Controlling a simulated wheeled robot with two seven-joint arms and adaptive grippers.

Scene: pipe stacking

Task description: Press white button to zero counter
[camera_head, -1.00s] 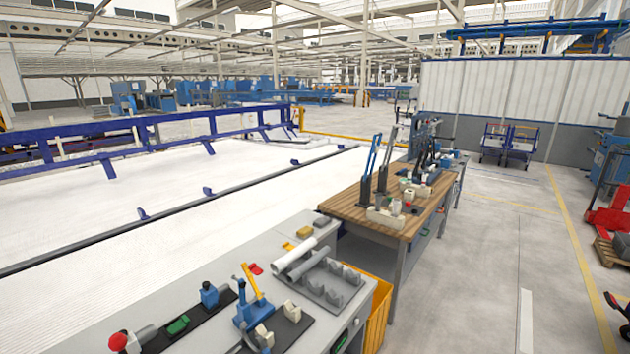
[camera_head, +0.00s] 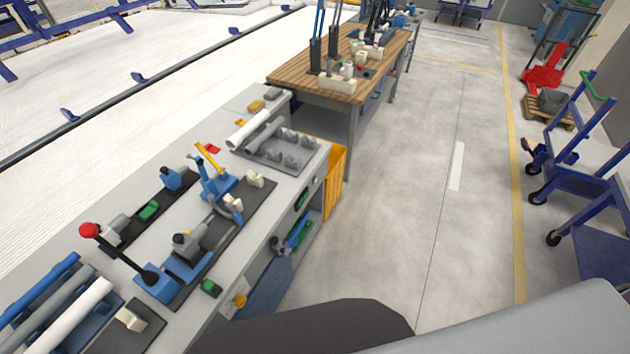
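The grey workbench (camera_head: 110,205) runs along the left side with pipe-working fixtures on top. I cannot pick out the white button or a counter for certain. A small dark panel with green on it (camera_head: 301,199) is set in the bench's front face, and a yellow-orange round part (camera_head: 240,300) sits lower on that face; both are too small to read. Small whitish blocks stand on the dark plates, one near the middle (camera_head: 255,180) and one at the front (camera_head: 130,320). Neither of my grippers is in view.
White and grey pipes (camera_head: 248,130) lie near a grey notched rack (camera_head: 285,150). A red-knobbed lever (camera_head: 89,231) stands up at left. A wooden table (camera_head: 300,88) stands beyond. Blue carts (camera_head: 590,170) are at right, with clear floor between.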

